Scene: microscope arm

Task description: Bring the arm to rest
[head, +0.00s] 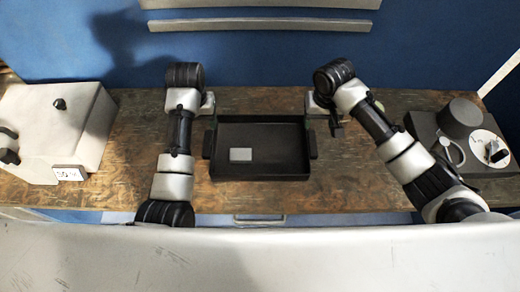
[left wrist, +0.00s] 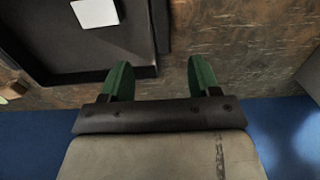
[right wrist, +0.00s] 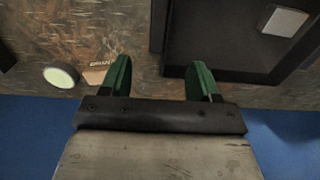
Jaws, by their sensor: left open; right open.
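No part that I can clearly tell as a microscope arm shows. A black tray (head: 262,175) lies on the wooden bench with a small pale grey block (head: 241,155) inside. My left gripper (head: 208,105) is by the tray's far left corner. Its green fingers stand apart and empty in the left wrist view (left wrist: 160,80), with the tray handle ahead of them. My right gripper (head: 321,108) is by the far right corner. Its fingers are also apart and empty in the right wrist view (right wrist: 158,78), near the other handle.
A white box-shaped device (head: 50,125) with a black knob and a label stands at the left. A dark unit (head: 425,128) with a dark round drum (head: 460,117) and a pale round plate (head: 488,148) stands at the right. Bare wood (head: 125,165) lies left of the tray.

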